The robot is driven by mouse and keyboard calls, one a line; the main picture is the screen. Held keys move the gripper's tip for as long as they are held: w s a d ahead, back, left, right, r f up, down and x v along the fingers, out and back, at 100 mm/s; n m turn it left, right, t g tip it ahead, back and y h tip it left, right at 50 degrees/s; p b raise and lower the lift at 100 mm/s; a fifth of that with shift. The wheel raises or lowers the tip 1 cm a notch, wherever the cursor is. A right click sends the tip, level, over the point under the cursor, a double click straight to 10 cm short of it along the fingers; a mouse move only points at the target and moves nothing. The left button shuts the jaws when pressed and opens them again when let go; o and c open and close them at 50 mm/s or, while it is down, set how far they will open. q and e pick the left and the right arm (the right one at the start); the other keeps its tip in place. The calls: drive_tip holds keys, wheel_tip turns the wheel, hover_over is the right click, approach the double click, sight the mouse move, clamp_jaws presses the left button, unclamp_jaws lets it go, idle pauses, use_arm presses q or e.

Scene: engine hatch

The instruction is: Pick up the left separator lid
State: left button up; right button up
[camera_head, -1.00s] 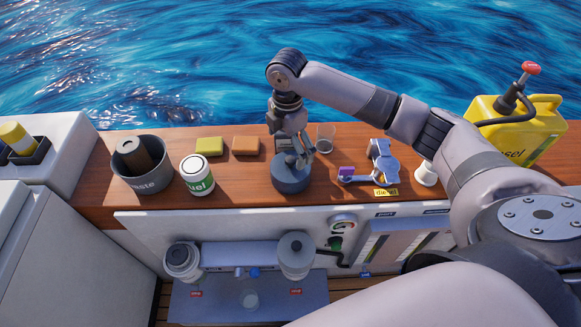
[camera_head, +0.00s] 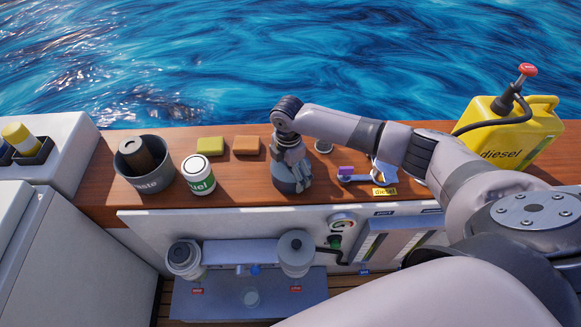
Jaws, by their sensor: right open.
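My right gripper (camera_head: 293,183) is open and points down over the wooden counter, under its own wrist. It is where a round blue-grey pot-like piece stood in the earlier view. I cannot tell whether the fingers touch anything. The left separator (camera_head: 184,258) is below the counter's front edge, with a pale ring and darker round middle on top. The right separator (camera_head: 296,252) beside it has a grey top with a small knob. My left gripper is not in view.
On the counter (camera_head: 225,180) are a waste bin (camera_head: 146,170), a fuel can (camera_head: 198,175), a yellow sponge (camera_head: 210,146) and an orange block (camera_head: 246,145). A small glass (camera_head: 323,146) and a purple-ended tool (camera_head: 347,173) are close right of the gripper. A diesel can (camera_head: 515,140) stands far right.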

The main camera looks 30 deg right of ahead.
drive_tip(key=shift+c, duration=0.6)
drive_tip(key=c, duration=0.8)
